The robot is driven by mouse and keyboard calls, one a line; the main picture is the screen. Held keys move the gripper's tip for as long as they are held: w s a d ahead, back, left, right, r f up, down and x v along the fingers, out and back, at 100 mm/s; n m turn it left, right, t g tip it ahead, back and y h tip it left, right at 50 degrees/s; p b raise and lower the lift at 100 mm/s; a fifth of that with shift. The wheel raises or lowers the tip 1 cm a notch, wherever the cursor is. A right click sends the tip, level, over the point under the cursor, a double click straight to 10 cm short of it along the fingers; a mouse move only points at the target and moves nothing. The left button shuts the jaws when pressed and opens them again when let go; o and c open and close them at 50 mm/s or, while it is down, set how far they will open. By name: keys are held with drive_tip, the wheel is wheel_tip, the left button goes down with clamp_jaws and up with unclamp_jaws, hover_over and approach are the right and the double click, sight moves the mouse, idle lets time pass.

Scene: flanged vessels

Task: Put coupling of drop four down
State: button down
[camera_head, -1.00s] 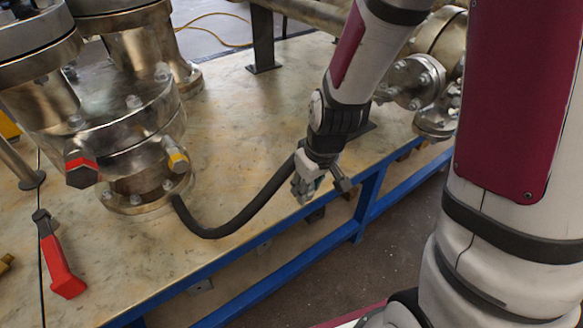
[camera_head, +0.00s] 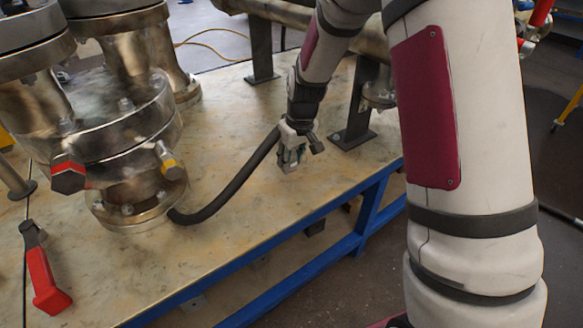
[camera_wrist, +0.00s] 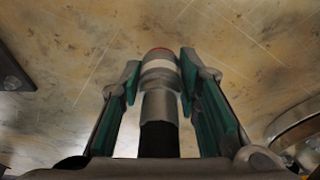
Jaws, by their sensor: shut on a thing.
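My gripper (camera_head: 291,160) is over the front part of the stone-topped table (camera_head: 225,125), to the right of the flanged vessel. In the wrist view its two green-padded fingers are shut on the coupling (camera_wrist: 160,78), a grey cylinder with a pale band and a red rim at its far end. The black hose (camera_head: 232,190) runs from my gripper down and left to the tabletop by the vessel's foot. I cannot tell the height of the coupling over the table. In the head view my gripper largely hides the coupling.
The flanged vessel (camera_head: 130,150) with a red-banded and a yellow-banded fitting stands at left. A red-handled tool (camera_head: 43,275) lies in front of it. A dark steel support (camera_head: 357,105) stands behind and right of my gripper. The blue table frame (camera_head: 330,245) marks the front edge.

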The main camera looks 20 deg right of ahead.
drive_tip(key=shift+s+b+x, duration=0.25)
drive_tip(key=shift+b+x, duration=0.1)
drive_tip(key=shift+x, duration=0.8)
drive_tip(key=shift+d+f, duration=0.1)
drive_tip(key=shift+d, duration=0.05)
drive_tip(key=shift+f, duration=0.15)
drive_tip(key=c, duration=1.2)
unclamp_jaws()
drive_tip(key=p+v, duration=0.3)
drive_tip(key=v, duration=0.9)
drive_tip(key=shift+p, duration=0.35)
drive_tip(key=shift+s+r, duration=0.1)
drive_tip(key=shift+r, duration=0.15)
